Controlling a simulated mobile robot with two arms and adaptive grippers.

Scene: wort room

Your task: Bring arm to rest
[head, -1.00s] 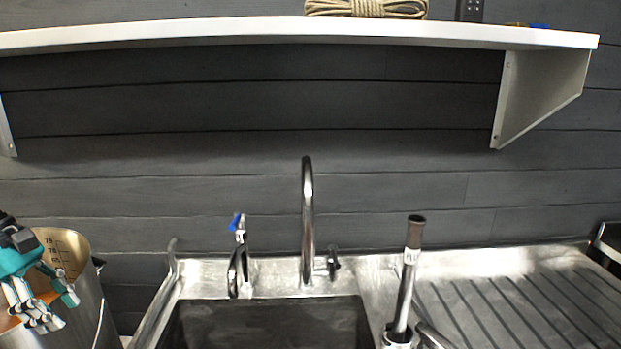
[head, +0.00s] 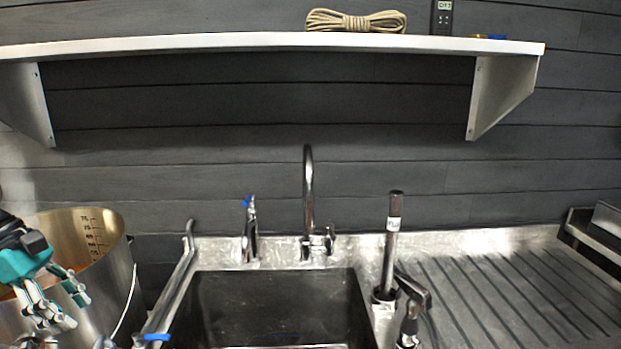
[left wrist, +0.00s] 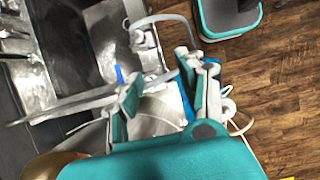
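My left gripper (head: 62,306) is at the lower left of the head view, in front of a large steel pot (head: 95,285) with volume marks inside. Its teal and grey fingers are spread apart with nothing between them. In the left wrist view the open fingers (left wrist: 158,82) show above the teal palm, with a hose and steel parts of the sink area beyond them. My right gripper is in neither view.
A steel sink (head: 270,300) with a tall faucet (head: 308,190) is in the centre. A ribbed drainboard (head: 500,290) lies to its right. A wall shelf (head: 250,42) above holds coiled rope (head: 355,21). Wooden floor (left wrist: 285,100) shows in the wrist view.

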